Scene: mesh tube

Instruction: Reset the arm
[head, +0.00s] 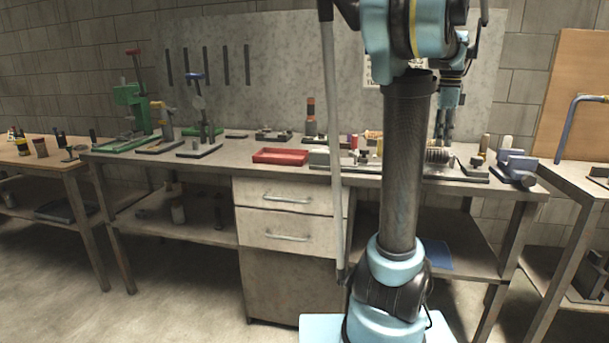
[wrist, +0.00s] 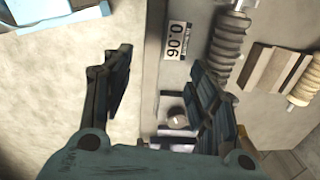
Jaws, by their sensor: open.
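My gripper (wrist: 160,62) is open in the wrist view, with its two dark fingers spread wide apart. I see nothing held between them. Beyond the fingers lie a grey strip with a white printed label (wrist: 177,41) and a small round knob (wrist: 176,118). In the head view my arm stands in front of the workbench (head: 215,172) and reaches over its right part. The end of the arm hangs down there, partly hidden behind my own links, so the fingers are hard to make out.
A ribbed cylinder (wrist: 227,48) and a wood-and-metal block (wrist: 277,70) lie right of the fingers. On the bench are a red tray (head: 281,156), a green press (head: 130,100) and a grey vise (head: 516,164). Another table (head: 35,157) stands left. The floor in front is clear.

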